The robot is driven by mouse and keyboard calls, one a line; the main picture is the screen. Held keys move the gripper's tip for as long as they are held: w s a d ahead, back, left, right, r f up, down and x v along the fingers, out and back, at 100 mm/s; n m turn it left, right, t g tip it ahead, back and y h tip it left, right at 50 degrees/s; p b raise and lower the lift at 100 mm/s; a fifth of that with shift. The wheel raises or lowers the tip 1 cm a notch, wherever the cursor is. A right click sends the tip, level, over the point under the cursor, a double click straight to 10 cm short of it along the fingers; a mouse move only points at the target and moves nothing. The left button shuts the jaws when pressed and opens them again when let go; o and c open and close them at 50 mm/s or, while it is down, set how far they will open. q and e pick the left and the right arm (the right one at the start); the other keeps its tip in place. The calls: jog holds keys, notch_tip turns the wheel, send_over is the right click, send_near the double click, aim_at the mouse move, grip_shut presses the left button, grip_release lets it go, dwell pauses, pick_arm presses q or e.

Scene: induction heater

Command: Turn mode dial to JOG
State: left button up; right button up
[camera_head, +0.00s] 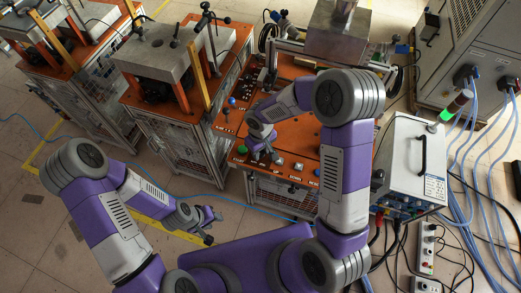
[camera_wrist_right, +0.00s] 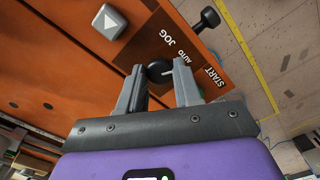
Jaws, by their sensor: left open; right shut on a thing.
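The mode dial (camera_wrist_right: 159,71) is a round black knob with a white mark, on the orange panel beside the printed words JOG, AUTO and START. Its mark points to the right side of the picture, roughly toward AUTO; the exact setting is hard to tell. My right gripper (camera_wrist_right: 160,82) is shut on the dial, one finger on each side. In the head view my right gripper (camera_head: 264,152) is at the front left of the orange control top, and the dial is hidden there. My left gripper (camera_head: 208,218) is open and empty, low over the floor.
A green button (camera_head: 242,149) and pale buttons (camera_head: 298,167) line the panel's front edge. A grey arrow button (camera_wrist_right: 110,22) is near the dial. A white power unit (camera_head: 410,160) stands right, with cables.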

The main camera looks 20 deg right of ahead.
aim_at(261, 153)
jog(key=n, duration=0.5)
jog(key=shift+n, duration=0.4)
jog(key=n, duration=0.5)
jog(key=shift+p, duration=0.3)
jog(key=shift+n, duration=0.3)
jog(key=o, duration=1)
jog(key=shift+o, duration=0.2)
jog(key=shift+r, duration=0.1)
notch_tip(261, 153, up, 8)
jog(key=shift+f+p, duration=0.25)
jog(key=shift+p, duration=0.15)
jog(key=shift+f, duration=0.1)
